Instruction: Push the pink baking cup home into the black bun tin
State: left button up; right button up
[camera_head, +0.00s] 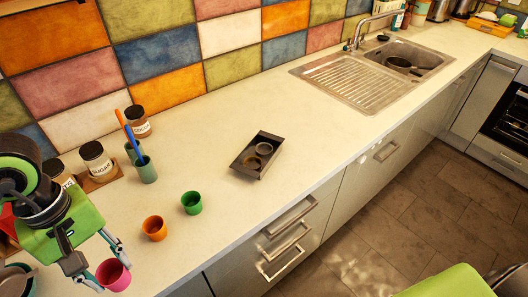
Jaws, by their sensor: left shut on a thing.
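The pink baking cup (114,277) is at the lower left. My left gripper (112,272) is shut on it, with a finger on either side of the cup. The black bun tin (246,169) lies on the worktop near the middle, up and to the right of the cup and well apart from it. Two round wells show in the tin; I cannot tell how deep they are. My right gripper is not in view.
An orange cup (154,228) and a green cup (191,202) stand between the pink cup and the tin. A green holder (146,170) with utensils and several jars (96,160) stand at the left. The worktop is clear right of the tin up to the sink (345,80).

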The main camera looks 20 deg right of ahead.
aim_at(254, 161)
jog(key=z, duration=0.8)
jog(key=i+z, duration=0.2)
jog(key=z, duration=0.2)
jog(key=i+z, duration=0.2)
jog(key=z, duration=0.2)
